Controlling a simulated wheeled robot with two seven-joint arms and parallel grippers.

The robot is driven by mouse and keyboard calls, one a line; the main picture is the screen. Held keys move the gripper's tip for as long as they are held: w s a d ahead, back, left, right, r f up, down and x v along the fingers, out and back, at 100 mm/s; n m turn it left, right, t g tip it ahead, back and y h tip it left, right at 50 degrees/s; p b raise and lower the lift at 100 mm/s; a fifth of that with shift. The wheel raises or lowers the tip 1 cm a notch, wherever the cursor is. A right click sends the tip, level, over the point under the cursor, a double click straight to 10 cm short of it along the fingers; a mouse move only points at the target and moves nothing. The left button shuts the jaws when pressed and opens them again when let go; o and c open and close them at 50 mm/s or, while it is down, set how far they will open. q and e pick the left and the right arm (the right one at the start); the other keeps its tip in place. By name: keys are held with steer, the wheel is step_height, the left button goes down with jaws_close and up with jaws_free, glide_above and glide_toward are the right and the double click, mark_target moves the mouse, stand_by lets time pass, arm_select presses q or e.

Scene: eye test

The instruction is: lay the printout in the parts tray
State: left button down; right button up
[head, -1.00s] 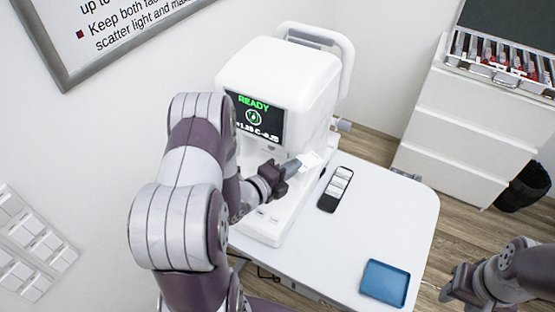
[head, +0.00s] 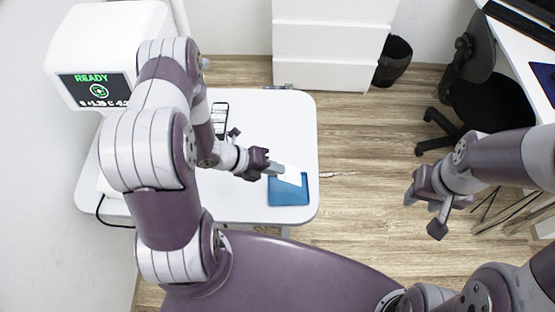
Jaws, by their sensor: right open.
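The blue parts tray (head: 288,195) lies on the white table near its right front corner. My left gripper (head: 275,169) is at the tray's upper left edge, and its fingers are shut on the small white printout (head: 291,176). The printout is over the tray's upper part. I cannot tell whether it touches the tray floor. My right gripper (head: 424,213) is open and empty, out over the floor to the right of the table.
The eye-test machine (head: 105,50) with a READY screen stands at the upper left. A black bin (head: 394,60), an office chair (head: 470,80) and a desk are beyond, with open floor between.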

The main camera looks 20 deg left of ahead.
arm_select(q)
step_height(320, 180, down, 7)
steer(key=b, duration=0.5)
steer(key=shift+f+b, duration=0.1)
steer(key=shift+b, duration=0.3)
steer(key=c, duration=1.3)
jaws_free()
steer(key=v, duration=1.2)
steer(key=shift+s+a+r, duration=0.1)
steer(key=shift+a+r, duration=0.1)
steer(key=shift+r, duration=0.1)
